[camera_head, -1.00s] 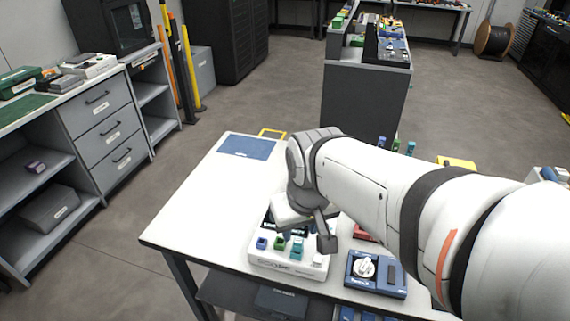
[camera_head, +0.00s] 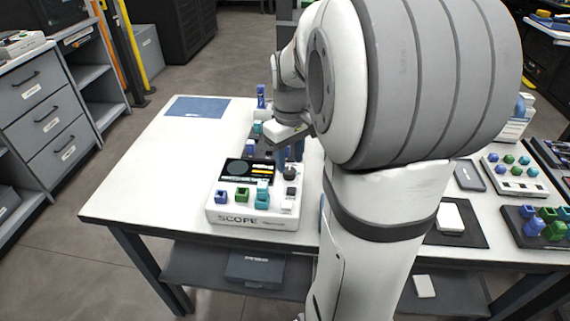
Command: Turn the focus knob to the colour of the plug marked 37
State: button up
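The white scope unit (camera_head: 252,217) stands on the table, with a dark screen. Blue (camera_head: 221,197), green (camera_head: 242,195) and teal (camera_head: 262,196) plugs sit along its front. A dark round knob (camera_head: 289,173) is at the right of its screen; I cannot tell whether it is the focus knob or where it points. No number 37 is legible on any plug. My gripper (camera_head: 291,148) is above and behind the scope, near the dark knob, pointing down. Its fingers are small and partly hidden, so I cannot tell whether they are open or touching anything.
My arm covers the table's middle. A blue mat (camera_head: 196,106) lies at the back left, with bare table in front of it. A blue bottle-like item (camera_head: 261,96) stands behind the scope. At right are a white panel with coloured pegs (camera_head: 516,180) and a dark tray (camera_head: 525,240).

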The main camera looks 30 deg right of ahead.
aim_at(289, 170)
jog(key=shift+f, duration=1.5)
jog(key=shift+c, duration=0.4)
jog(key=c, duration=0.6)
